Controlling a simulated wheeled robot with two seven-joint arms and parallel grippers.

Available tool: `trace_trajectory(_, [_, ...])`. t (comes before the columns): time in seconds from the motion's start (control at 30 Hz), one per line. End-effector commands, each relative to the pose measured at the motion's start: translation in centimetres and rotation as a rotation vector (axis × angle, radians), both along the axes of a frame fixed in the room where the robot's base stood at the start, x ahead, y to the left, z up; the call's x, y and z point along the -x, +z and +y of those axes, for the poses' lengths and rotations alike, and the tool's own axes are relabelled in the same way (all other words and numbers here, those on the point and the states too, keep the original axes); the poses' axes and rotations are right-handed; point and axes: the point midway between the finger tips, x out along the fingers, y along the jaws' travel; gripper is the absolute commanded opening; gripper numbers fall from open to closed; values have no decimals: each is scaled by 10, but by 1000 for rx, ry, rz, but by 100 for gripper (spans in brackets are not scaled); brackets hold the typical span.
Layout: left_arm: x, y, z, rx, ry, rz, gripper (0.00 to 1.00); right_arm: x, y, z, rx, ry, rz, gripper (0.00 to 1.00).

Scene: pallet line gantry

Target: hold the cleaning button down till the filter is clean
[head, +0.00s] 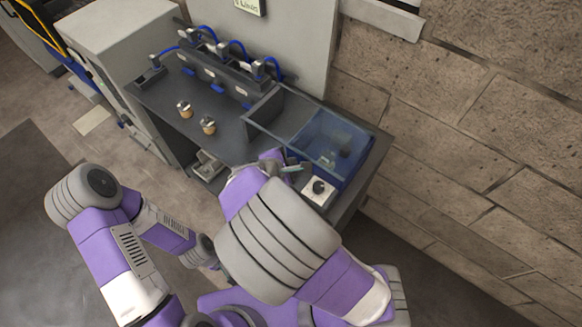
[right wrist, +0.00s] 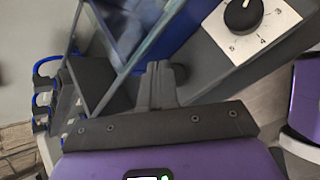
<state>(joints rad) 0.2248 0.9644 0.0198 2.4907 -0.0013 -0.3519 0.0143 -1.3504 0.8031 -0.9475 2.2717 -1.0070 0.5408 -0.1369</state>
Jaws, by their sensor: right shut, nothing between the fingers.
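My right gripper (head: 292,167) is at the front of the clear blue-tinted box (head: 334,142) on the bench, partly hidden by my right arm. In the right wrist view its fingers (right wrist: 157,72) are shut together with nothing between them. A small dark round part (right wrist: 180,73) shows just beside the fingertips. It may be the cleaning button, but I cannot tell, nor whether the fingers touch it. The filter cannot be made out; something small and dark sits inside the box. My left arm is low on the left, and its gripper is hidden.
A white plate with a black knob (head: 318,187) and numbers sits right of the gripper; the knob also shows in the right wrist view (right wrist: 243,15). Two small tan-topped cups (head: 184,109) (head: 208,126) stand on the bench. Blue hoses (head: 238,50) run behind. A stone wall (head: 450,130) bounds the right.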

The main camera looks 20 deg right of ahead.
Motion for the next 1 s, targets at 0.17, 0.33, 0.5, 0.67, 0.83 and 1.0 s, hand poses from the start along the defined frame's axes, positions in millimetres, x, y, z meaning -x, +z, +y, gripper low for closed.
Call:
trace_trajectory(0.17, [0,-2,0,0,0,0,56,0,-2,0,0,0,0,0])
trace_trajectory(0.33, [0,-8,0,0,0,0,56,0,-9,0,-1,-1,0,0])
trace_trajectory(0.5, [0,-8,0,0,0,0,56,0,-9,0,0,-1,-1,0])
trace_trajectory(0.67, [0,-8,0,0,0,0,56,0,-8,0,0,-1,-1,0])
trace_trajectory(0.83, [0,-9,0,0,0,0,56,0,-10,0,0,0,0,0])
trace_trajectory(1.0, [0,-11,0,0,0,0,56,0,-12,0,0,0,0,0])
